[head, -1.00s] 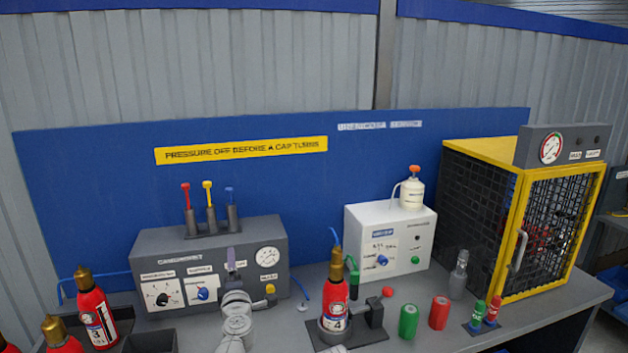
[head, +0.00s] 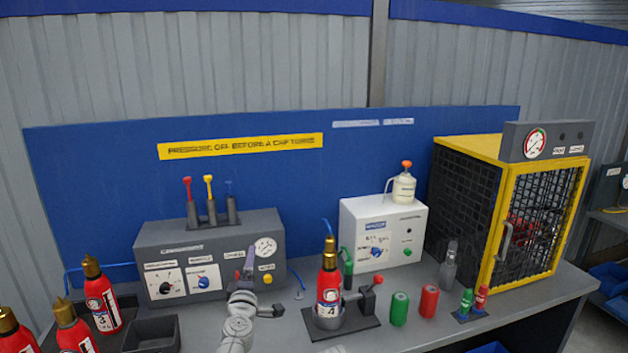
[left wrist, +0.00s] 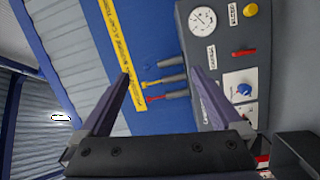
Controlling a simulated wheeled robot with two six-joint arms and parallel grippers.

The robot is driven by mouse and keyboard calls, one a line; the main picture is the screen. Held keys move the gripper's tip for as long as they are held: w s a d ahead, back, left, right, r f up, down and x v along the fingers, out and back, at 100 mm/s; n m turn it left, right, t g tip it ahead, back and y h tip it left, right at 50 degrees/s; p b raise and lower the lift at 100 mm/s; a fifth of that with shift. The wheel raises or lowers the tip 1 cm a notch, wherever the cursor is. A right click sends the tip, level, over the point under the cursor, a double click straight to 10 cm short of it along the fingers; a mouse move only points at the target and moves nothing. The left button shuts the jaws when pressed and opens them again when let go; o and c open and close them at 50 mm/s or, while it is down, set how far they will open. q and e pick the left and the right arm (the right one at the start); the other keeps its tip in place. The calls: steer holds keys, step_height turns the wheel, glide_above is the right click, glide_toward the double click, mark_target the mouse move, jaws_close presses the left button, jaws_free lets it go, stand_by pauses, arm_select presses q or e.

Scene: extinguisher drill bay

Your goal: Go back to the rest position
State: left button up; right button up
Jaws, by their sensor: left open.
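My left gripper (head: 247,268) is in front of the dark grey control panel (head: 157,247) in the head view, with its arm rising from the bottom edge. In the left wrist view its two purple fingers (left wrist: 160,84) stand wide apart with nothing between them. The panel's gauge, yellow button and blue knob show beyond and to the right of the fingers. A red extinguisher labelled 4 (head: 328,284) stands upright in a holder right of the gripper, apart from it. My right gripper is not in view.
Red extinguishers (head: 101,297) and a dark tray (head: 150,334) are at the left. A white box (head: 352,240), green can (head: 399,308), red can (head: 428,301) and yellow-framed cage (head: 505,240) are to the right. The bench front near the cans is clear.

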arm_select(q)
steer(key=s+d+f+m+g+h, duration=0.65)
steer(key=d+f+m, duration=0.4)
steer(key=m, duration=0.25)
steer(key=s+a+f+m+g+y+b, duration=0.1)
steer(key=s+a+f+m+g+y, duration=0.15)
steer(key=s+a+f+g, duration=0.5)
steer(key=s+a+f+m+g+y, duration=0.2)
steer(key=s+a+f+g+y, duration=0.15)
steer(key=s+f, duration=0.45)
steer(key=s+d+f+m+b, duration=0.2)
steer(key=s+d+f+b, duration=0.3)
steer(key=f+b, duration=0.5)
steer(key=s+d+f+m+b, duration=0.1)
steer(key=s+d+f+b, duration=0.1)
steer(key=d+f+b, duration=0.6)
step_height(320, 180, up, 13)
steer(key=a+p, duration=0.1)
steer(key=p, duration=0.9)
steer(key=shift+a+g+p, duration=0.3)
steer(key=shift+a+g, duration=0.1)
steer(key=shift+g, duration=0.05)
